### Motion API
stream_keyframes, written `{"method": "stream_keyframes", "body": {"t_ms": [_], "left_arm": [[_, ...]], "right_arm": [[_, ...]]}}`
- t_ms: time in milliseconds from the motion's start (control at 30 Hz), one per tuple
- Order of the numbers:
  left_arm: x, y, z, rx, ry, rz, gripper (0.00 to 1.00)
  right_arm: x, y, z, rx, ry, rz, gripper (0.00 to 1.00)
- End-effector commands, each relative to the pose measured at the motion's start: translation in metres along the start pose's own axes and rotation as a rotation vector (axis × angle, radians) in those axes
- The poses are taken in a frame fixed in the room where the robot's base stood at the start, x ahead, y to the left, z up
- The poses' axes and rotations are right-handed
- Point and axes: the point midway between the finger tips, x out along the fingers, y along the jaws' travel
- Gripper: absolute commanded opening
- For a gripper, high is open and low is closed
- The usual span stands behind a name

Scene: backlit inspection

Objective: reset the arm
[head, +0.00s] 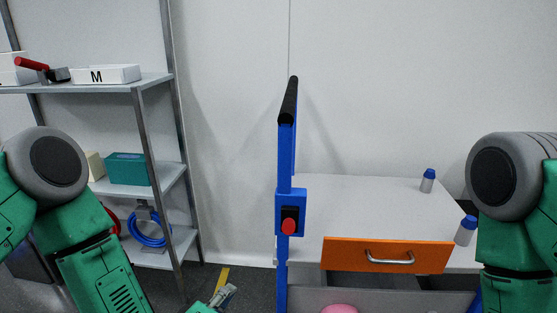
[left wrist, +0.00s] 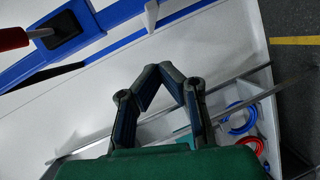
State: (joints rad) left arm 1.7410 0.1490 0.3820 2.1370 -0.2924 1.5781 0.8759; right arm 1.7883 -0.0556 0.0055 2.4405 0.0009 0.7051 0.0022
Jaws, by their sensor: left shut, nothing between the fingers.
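My left arm (head: 95,255) comes in from the left in the head view, bent downward. My left gripper (head: 225,296) shows small at the bottom edge, low in front of the shelf and left of the blue post. In the left wrist view its fingers (left wrist: 162,80) come together at the tips, shut with nothing between them. My right arm (head: 515,230) stands at the right edge of the head view. Its gripper is out of the picture.
A blue post (head: 284,180) with a red button (head: 289,226) stands beside a white table (head: 375,205). An orange drawer front (head: 386,255) and two blue-capped bottles (head: 428,180) are there. A metal shelf (head: 110,87) at left holds white boxes, a teal box (head: 128,169) and blue cable (head: 148,230).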

Motion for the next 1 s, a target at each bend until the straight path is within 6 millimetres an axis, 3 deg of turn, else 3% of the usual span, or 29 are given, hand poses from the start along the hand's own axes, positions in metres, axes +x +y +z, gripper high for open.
{"method": "stream_keyframes", "body": {"t_ms": [33, 100, 233, 400, 500, 667, 1000], "left_arm": [[-0.019, -0.013, 0.009, 0.115, -0.068, -0.118, 0.0], [-0.053, -0.044, 0.017, 0.303, -0.182, -0.304, 0.0], [-0.135, -0.093, 0.012, 0.611, -0.426, -0.618, 0.0], [-0.232, -0.122, -0.012, 0.842, -0.714, -0.891, 0.0], [-0.268, -0.127, -0.023, 0.902, -0.827, -0.976, 0.0], [-0.291, -0.129, -0.029, 0.935, -0.902, -1.029, 0.0], [-0.29, -0.127, -0.026, 0.941, -0.9, -1.035, 0.0]], "right_arm": [[-0.016, 0.0, -0.001, 0.0, 0.0, 0.0, 0.4], [-0.031, 0.001, -0.002, 0.001, 0.001, 0.0, 0.4], [-0.053, 0.001, -0.003, 0.001, 0.001, 0.001, 0.4], [-0.072, 0.001, -0.004, 0.002, 0.001, 0.001, 0.4], [-0.078, 0.001, -0.004, 0.002, 0.001, 0.001, 0.4], [-0.08, 0.001, -0.004, 0.001, 0.001, 0.001, 0.4], [-0.079, 0.001, -0.004, 0.001, 0.0, 0.001, 0.4]]}}
